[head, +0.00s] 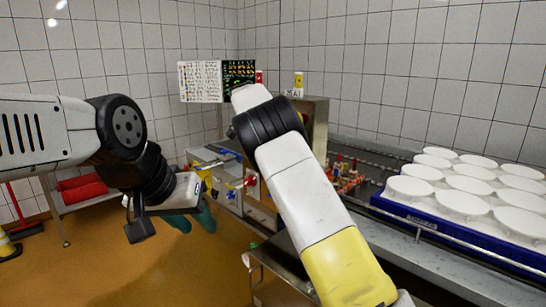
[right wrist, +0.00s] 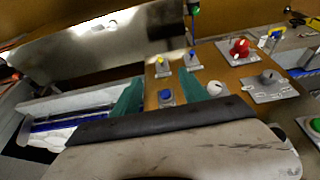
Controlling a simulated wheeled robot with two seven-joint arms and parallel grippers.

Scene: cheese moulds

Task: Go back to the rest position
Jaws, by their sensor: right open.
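My left gripper (head: 193,221) hangs at the left of the head view, with its teal fingers apart and nothing visible between them. It is above the brown floor. My right arm (head: 300,180) rises through the middle of the head view, and its gripper is hidden there behind the arm. In the right wrist view my right gripper (right wrist: 166,99) shows two teal fingers wide apart and empty. They point at a brown panel (right wrist: 226,72) with knobs and buttons, including a red knob (right wrist: 240,48) and a blue button (right wrist: 165,95). I cannot tell whether they touch it.
White round moulds (head: 463,201) stand in a blue crate (head: 420,218) at the right, on a metal conveyor (head: 400,240). Red folded items (head: 82,190) lie on a low shelf at the left. The floor (head: 130,270) at lower left is clear.

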